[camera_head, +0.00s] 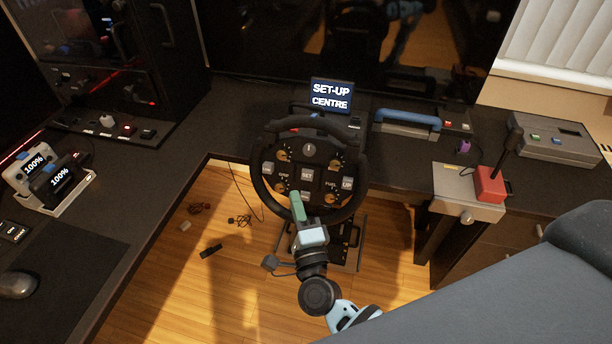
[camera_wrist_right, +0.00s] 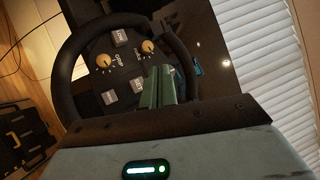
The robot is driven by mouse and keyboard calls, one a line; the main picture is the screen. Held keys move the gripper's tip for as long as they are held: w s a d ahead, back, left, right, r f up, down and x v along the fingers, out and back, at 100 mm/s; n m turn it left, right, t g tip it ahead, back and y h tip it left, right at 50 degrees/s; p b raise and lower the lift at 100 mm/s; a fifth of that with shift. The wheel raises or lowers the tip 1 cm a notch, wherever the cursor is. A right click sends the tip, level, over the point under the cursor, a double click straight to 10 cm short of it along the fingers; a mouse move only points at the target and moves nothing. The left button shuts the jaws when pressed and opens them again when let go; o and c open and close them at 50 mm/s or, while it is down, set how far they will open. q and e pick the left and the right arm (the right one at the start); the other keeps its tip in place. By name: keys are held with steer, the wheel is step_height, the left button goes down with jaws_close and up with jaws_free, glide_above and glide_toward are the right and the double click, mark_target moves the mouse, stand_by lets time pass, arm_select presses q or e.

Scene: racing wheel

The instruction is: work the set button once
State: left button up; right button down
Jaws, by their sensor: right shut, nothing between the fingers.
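The black racing wheel (camera_head: 264,194) stands at the desk's front edge, its face toward me. The set button (camera_head: 307,174), a grey square marked SET, is in the middle of its face. My right gripper (camera_head: 296,198) is shut and empty, its green fingertips just below the set button in the head view. I cannot tell whether they touch the wheel face. In the right wrist view the shut fingers (camera_wrist_right: 161,83) point at the wheel (camera_wrist_right: 65,80) and hide part of its face. My left gripper is not in view.
A small display (camera_head: 331,95) above the wheel reads SET-UP CENTRE. Knobs and other buttons surround the set button closely. A grey box with a red block (camera_head: 490,185) stands at right. A blue-handled case (camera_head: 407,120) lies behind. Wooden floor shows below the wheel.

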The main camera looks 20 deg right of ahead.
mark_target(307, 175)
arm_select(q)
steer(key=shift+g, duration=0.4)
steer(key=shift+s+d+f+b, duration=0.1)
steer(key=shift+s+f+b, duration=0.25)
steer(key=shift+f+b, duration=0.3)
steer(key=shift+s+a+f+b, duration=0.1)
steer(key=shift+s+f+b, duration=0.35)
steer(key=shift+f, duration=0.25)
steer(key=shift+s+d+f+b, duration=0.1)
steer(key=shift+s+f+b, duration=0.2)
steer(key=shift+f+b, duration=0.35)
arm_select(e)
steer(key=shift+w+d+f, duration=0.55)
steer(key=shift+w+d, duration=0.2)
steer(key=shift+w, duration=0.35)
steer(key=shift+w+d+f, duration=0.55)
steer(key=shift+w+d, duration=0.25)
steer(key=shift+w, duration=0.3)
steer(key=shift+w+d+f, duration=0.55)
steer(key=shift+w+d, duration=0.2)
steer(key=shift+w, duration=0.35)
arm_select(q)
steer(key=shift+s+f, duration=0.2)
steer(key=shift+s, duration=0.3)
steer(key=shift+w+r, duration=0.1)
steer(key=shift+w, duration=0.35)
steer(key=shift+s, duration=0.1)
